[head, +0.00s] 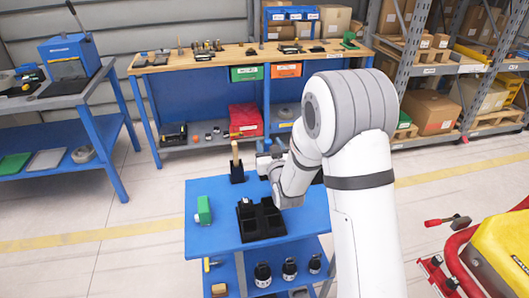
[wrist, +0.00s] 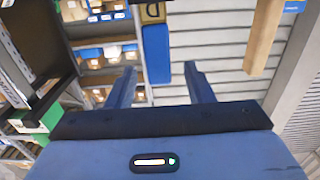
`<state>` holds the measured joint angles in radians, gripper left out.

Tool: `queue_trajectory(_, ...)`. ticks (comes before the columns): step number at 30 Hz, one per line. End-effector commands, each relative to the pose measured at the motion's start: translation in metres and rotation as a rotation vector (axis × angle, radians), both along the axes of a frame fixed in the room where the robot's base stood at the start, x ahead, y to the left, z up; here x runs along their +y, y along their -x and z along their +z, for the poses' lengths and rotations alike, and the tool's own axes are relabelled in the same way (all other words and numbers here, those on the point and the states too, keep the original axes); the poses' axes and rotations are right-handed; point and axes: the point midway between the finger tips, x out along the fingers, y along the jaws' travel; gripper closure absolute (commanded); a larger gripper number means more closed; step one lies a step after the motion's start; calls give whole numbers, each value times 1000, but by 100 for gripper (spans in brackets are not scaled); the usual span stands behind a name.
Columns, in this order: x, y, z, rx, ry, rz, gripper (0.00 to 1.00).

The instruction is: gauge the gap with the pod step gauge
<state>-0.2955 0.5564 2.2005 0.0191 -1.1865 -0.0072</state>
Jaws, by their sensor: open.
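My gripper (head: 266,152) is above the far part of the blue cart top, near the black holder with the upright wooden piece. In the wrist view my gripper (wrist: 160,82) has its two blue fingers apart. A blue piece with a dark, yellow-marked block (wrist: 153,13) shows beyond the gap between them; I cannot tell whether it is the pod step gauge. A black tray (head: 247,238) with compartments lies on the cart, a small grey item (head: 246,203) at its left. The yellow and red coaster car (head: 500,245) is at lower right; I cannot make out the gap.
The blue cart (head: 205,240) carries a green block (head: 204,210) at left and the black holder (head: 237,175). The wooden piece (wrist: 263,35) is right of my fingers in the wrist view. A workbench (head: 220,60) and shelving stand behind. Floor is clear left of the cart.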

Motion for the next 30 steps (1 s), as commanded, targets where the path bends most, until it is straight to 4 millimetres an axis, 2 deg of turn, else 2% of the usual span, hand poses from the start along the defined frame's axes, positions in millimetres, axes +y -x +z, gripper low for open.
queue_trajectory(8, 1, -3, -1, 1, 0, 1, 54)
queue_trajectory(25, 2, -2, 0, 0, 0, 2, 100)
queue_trajectory(30, 2, -2, 0, 0, 0, 2, 100)
